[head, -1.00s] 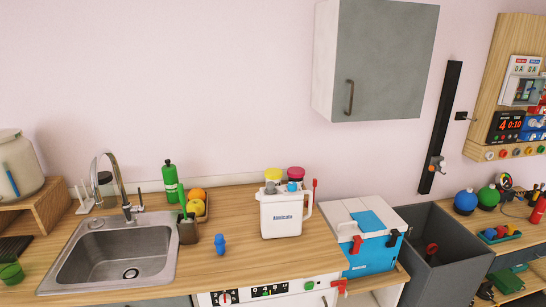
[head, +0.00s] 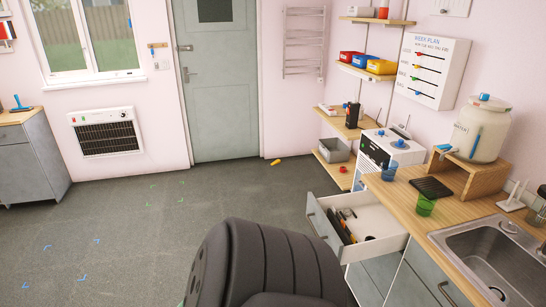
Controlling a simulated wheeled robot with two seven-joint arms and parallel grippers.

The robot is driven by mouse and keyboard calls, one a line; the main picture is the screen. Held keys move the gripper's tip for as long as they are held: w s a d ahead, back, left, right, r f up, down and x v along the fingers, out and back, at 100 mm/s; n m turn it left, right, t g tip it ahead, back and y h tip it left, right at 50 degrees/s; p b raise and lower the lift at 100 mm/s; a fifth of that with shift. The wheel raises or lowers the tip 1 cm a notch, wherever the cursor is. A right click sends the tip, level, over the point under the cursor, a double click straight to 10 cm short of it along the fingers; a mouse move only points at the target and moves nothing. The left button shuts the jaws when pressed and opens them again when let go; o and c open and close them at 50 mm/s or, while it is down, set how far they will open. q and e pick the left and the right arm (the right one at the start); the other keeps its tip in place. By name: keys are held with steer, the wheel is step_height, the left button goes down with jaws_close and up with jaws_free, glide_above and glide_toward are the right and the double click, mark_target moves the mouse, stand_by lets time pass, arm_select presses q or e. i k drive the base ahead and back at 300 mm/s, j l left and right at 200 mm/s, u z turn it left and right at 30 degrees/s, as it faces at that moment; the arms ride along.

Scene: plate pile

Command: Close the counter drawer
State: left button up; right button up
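The counter drawer (head: 385,243) stands pulled out from the counter, at the right of the middle in the head view. Its grey front (head: 323,226) faces left and has a bar handle (head: 317,224). Inside lie a dark tray with orange and black items and a few small loose things. Neither of my grippers shows.
The wooden counter (head: 455,209) holds green and blue cups, a black mat, a dispenser on a wooden stand and a sink (head: 490,262). A yellow-orange item (head: 276,162) lies on the floor by the door. The grey floor left of the drawer is mostly clear.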

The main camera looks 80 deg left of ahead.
mark_target(377, 232)
steer(key=k+l+u, duration=0.1)
steer(key=u, duration=1.9)
